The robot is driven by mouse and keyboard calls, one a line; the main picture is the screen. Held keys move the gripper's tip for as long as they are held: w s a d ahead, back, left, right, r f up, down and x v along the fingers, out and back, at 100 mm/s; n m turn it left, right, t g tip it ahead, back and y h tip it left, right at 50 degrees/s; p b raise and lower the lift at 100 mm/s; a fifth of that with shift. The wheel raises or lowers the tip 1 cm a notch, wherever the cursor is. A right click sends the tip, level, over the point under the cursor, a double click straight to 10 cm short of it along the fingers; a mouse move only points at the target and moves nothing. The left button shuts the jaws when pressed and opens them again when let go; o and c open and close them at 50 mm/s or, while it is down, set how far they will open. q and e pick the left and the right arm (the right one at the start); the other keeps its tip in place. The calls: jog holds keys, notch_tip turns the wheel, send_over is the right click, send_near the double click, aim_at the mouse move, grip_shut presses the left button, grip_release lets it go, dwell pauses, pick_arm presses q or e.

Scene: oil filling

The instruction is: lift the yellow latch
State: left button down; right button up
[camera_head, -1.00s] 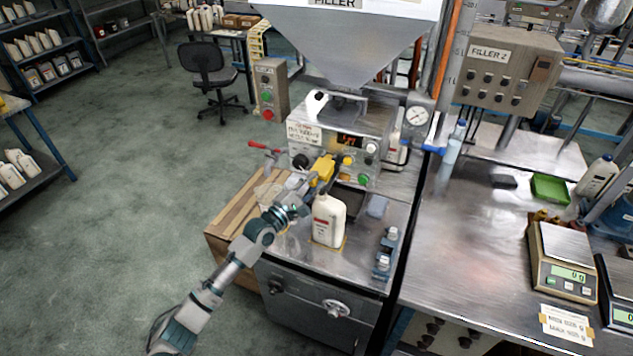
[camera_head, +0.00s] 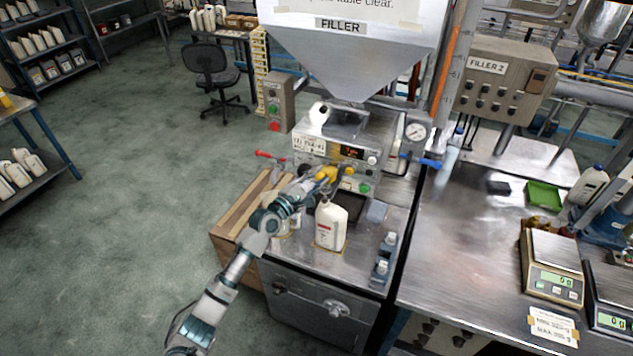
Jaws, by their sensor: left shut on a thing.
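The yellow latch (camera_head: 328,173) is on the front of the filler machine, below its small red display. My left gripper (camera_head: 315,182) reaches it from the lower left and is shut on it. The fingers are small in the picture and partly merge with the latch, so the exact grip is hard to see. My right gripper is not in view.
A white bottle (camera_head: 331,226) stands on the metal worktop just in front of the latch. A red-handled valve (camera_head: 270,155) is left of the machine. Small blue-grey clamps (camera_head: 385,257) sit at the worktop's right. The hopper (camera_head: 350,60) hangs above.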

pick_arm(q)
jog(key=shift+w+r+p, duration=0.3)
jog(key=shift+w+r, duration=0.2)
jog(key=shift+r, duration=0.4)
jog(key=c, duration=1)
grip_release()
jog(key=shift+d, duration=0.1)
jog(key=shift+o, duration=0.3)
jog(key=shift+w+d+f, duration=0.15)
jog(key=shift+w+f, duration=0.15)
jog(key=shift+s, duration=0.4)
jog(key=v, duration=1.1)
jog(key=shift+a, duration=0.3)
jog(key=shift+d+f, duration=0.1)
jog(key=shift+d, duration=0.05)
